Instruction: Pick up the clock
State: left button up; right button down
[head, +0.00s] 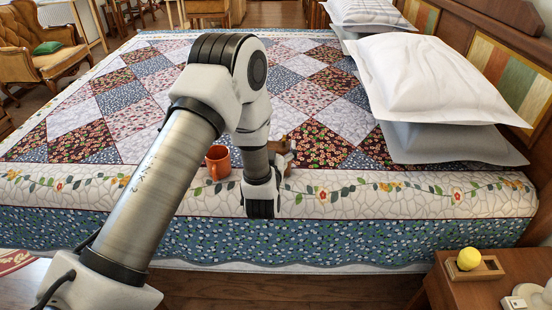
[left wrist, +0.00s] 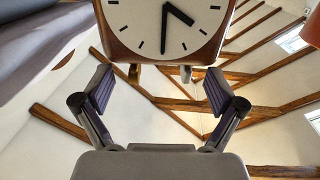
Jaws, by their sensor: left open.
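The clock (left wrist: 150,25) has a white face, black hands and marks, and a brown wooden frame. In the left wrist view it fills the top middle, cut off by the picture edge. My left gripper (left wrist: 158,88) is open, its two fingers spread with nothing between the pads. The clock lies just beyond the fingertips, roughly centred between them. In the head view, a brown part of the clock (head: 284,160) seems to show on the bed, mostly hidden behind my left wrist. My right gripper is not in view.
An orange mug (head: 217,162) stands on the quilted bed (head: 330,203), close left of my left wrist. A nightstand (head: 455,292) with a yellow ball (head: 469,259) in a wooden holder is at lower right. The quilt's far middle is clear.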

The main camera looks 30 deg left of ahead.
pick_arm(q)
jog(key=shift+x, duration=1.2)
jog(key=shift+r, duration=0.2)
grip_shut()
